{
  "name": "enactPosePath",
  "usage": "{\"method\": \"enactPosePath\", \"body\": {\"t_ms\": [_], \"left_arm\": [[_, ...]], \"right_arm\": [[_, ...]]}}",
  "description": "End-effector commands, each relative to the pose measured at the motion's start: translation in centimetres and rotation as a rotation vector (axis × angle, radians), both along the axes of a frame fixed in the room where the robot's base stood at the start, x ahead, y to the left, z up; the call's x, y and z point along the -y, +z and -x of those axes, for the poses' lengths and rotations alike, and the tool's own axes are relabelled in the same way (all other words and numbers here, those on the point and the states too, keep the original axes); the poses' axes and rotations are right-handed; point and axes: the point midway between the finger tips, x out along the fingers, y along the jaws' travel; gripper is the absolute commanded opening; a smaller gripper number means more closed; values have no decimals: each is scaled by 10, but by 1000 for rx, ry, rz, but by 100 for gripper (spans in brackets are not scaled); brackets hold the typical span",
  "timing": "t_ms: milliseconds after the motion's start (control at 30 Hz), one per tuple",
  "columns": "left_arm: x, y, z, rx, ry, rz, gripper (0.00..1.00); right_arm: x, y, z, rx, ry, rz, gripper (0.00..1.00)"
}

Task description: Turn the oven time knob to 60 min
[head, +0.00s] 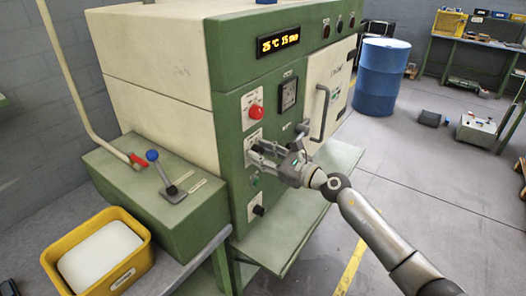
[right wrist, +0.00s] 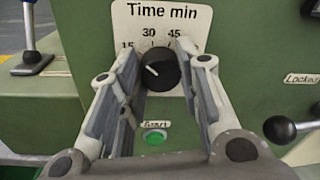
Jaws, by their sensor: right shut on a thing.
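The time knob (right wrist: 160,69) is black and round, with a white pointer mark toward the upper left, on the 15 side. It sits on a "Time min" plate (right wrist: 160,14) with 15, 30 and 45 readable; my finger hides the area to the right. My right gripper (right wrist: 160,85) has one finger on each side of the knob and is shut on it. In the head view my right gripper (head: 258,154) is at the green front panel and largely hides the knob. The oven display (head: 278,42) seems to read 25 °C 15 min. My left gripper is out of view.
A green start button (right wrist: 154,137) is just below the knob. A red button (head: 256,111) is above it and another black knob (head: 258,210) below. The door handle (head: 322,112) stands out to the right. A green shelf (head: 290,225) juts out below.

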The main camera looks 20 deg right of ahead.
Motion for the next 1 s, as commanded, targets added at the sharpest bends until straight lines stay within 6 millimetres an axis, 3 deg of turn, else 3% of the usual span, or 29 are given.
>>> {"method": "enactPosePath", "body": {"t_ms": [1000], "left_arm": [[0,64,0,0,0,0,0]], "right_arm": [[2,4,-1,-589,-1,-755,8]]}}
